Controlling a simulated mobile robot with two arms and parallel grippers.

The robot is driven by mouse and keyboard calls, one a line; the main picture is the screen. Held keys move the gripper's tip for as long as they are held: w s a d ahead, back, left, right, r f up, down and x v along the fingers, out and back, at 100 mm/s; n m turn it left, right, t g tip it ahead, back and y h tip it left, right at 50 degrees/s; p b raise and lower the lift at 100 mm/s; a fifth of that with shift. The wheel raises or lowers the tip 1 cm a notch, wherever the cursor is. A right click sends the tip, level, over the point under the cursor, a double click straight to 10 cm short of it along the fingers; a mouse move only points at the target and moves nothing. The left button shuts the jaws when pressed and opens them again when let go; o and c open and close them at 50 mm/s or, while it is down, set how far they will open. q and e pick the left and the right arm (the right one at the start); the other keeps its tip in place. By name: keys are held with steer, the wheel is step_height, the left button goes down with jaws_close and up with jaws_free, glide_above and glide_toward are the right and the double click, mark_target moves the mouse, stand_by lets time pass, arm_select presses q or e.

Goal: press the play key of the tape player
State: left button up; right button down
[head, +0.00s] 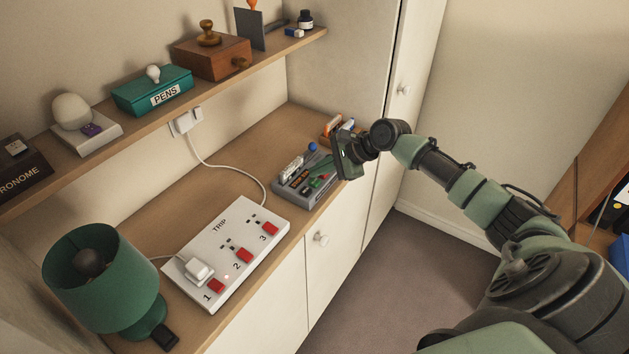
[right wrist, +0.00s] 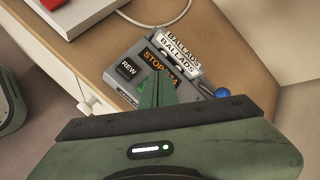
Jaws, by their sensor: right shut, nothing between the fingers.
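The grey tape player (head: 283,191) sits on the wooden desk top near its right end. Its keys face up; the right wrist view shows a black REW key (right wrist: 127,69) and an orange-lettered STOP key (right wrist: 154,57). A cassette marked BALLADS (right wrist: 180,50) stands at its back, and a blue knob (right wrist: 222,93) is at one end. My right gripper (right wrist: 157,86) is shut and empty, its fingertips over the key row. The fingers hide part of the keys, and I cannot tell whether they touch. I cannot read a play label. My left gripper is out of view.
A white power strip (head: 228,262) with red switches lies left of the player, beside a green lamp (head: 98,275). A shelf (head: 130,122) with a PENS box (head: 152,92) runs above the desk. A tall cabinet (head: 345,60) stands beyond the player.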

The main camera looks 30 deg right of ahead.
mark_target(318, 182)
steer(key=shift+f+p, duration=0.35)
steer(key=shift+p, duration=0.05)
steer(key=shift+f, duration=0.65)
stand_by(0.9)
steer(key=shift+r+p, duration=1)
steer(key=shift+p, duration=0.3)
step_height(318, 182, up, 5)
steer(key=p, duration=0.6)
